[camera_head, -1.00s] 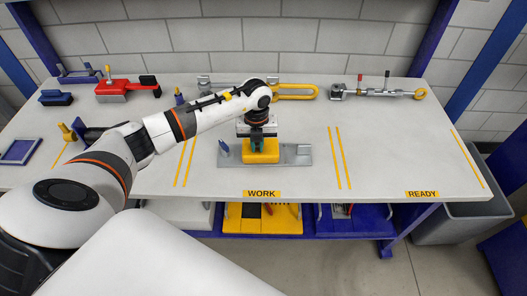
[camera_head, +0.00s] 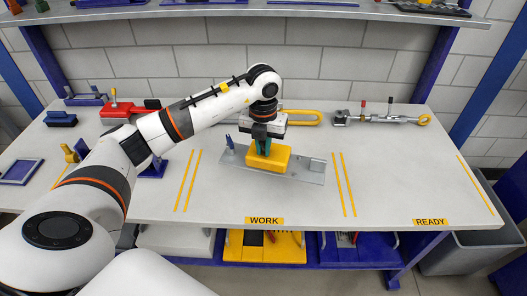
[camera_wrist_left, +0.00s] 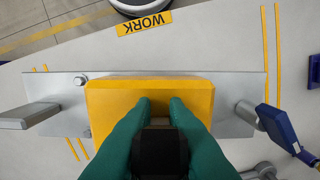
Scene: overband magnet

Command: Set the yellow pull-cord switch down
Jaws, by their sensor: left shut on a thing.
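The yellow pull-cord switch (camera_head: 268,156) is a yellow block in the work area, standing on a long grey metal plate (camera_head: 305,167). The plate lies at a slant to the yellow table lines; I cannot tell whether it rests flat on the table or just above. My left gripper (camera_head: 262,143) comes from above, its teal fingers shut on the yellow block. In the left wrist view the block (camera_wrist_left: 150,92) fills the middle, with the fingers (camera_wrist_left: 160,103) at its near side. Grey plate ends show on both sides. My right gripper is out of view.
A blue-handled part (camera_wrist_left: 277,124) stands at one plate end. A yellow-looped tool (camera_head: 305,117) lies behind. A grey clamp bar (camera_head: 380,118) is at the back right and a red tool (camera_head: 120,109) at the back left. The ready area (camera_head: 410,175) is clear.

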